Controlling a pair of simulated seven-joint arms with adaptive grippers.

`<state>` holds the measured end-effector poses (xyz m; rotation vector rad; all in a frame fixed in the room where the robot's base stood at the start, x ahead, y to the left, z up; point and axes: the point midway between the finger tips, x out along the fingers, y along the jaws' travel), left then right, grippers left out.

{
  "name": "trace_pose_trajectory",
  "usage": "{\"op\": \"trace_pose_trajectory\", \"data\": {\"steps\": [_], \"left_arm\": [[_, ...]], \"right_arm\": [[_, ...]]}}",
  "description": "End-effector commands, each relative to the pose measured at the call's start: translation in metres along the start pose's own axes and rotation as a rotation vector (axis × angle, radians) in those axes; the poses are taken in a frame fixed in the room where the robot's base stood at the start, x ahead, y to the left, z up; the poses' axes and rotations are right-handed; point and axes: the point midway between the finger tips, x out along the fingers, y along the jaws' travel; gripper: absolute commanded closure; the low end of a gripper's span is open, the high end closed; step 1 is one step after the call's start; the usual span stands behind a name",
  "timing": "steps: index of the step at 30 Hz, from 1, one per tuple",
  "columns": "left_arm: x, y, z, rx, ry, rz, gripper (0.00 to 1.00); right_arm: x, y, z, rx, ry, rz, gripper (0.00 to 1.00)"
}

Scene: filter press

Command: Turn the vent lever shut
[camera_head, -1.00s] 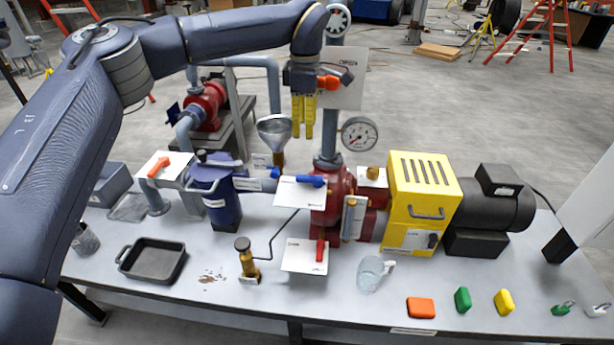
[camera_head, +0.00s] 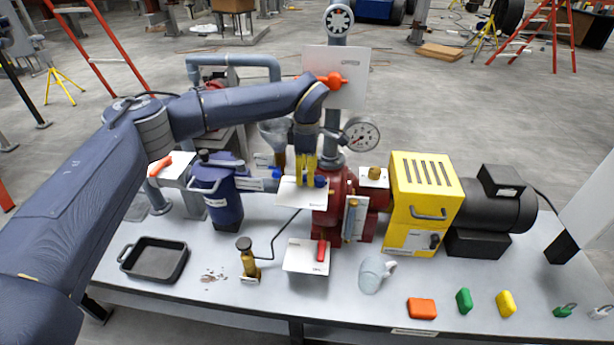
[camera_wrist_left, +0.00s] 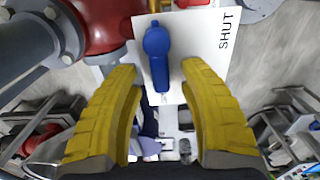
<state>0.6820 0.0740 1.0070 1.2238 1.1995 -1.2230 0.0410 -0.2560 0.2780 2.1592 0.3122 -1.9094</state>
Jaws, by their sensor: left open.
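A blue lever (camera_head: 321,181) sits on a white plate (camera_head: 298,198) at the red pump's left side; which lever is the vent lever is not labelled legibly. In the left wrist view the blue lever (camera_wrist_left: 157,55) has a round hub and a straight handle. Its white plate (camera_wrist_left: 205,50) carries the word SHUT at right. My left gripper (camera_head: 306,180) has yellow fingers and is open over the lever. In the wrist view the lever's handle lies between the fingertips (camera_wrist_left: 161,70), with gaps on both sides. In the head view the fingers hide part of the lever. My right gripper is not visible.
An orange lever (camera_head: 332,80) is above, a red lever (camera_head: 321,250) below, and another orange lever (camera_head: 160,164) at left. A gauge (camera_head: 361,134), funnel (camera_head: 274,132) and blue canister (camera_head: 222,196) stand close by. The front right of the bench holds small coloured blocks.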

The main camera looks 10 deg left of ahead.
Motion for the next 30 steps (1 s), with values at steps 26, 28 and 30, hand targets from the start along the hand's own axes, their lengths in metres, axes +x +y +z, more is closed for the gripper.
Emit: {"op": "trace_pose_trajectory", "data": {"steps": [26, 28, 30], "left_arm": [[0.0125, -0.0002, 0.0002, 0.000, 0.000, 0.000, 0.92], [0.0124, -0.0002, 0.0002, 0.000, 0.000, 0.000, 1.00], [0.0124, -0.0002, 0.0002, 0.000, 0.000, 0.000, 1.00]], "right_arm": [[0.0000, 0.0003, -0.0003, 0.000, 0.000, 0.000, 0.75], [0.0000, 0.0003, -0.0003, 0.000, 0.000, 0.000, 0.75], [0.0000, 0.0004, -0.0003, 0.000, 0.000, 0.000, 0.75]]}}
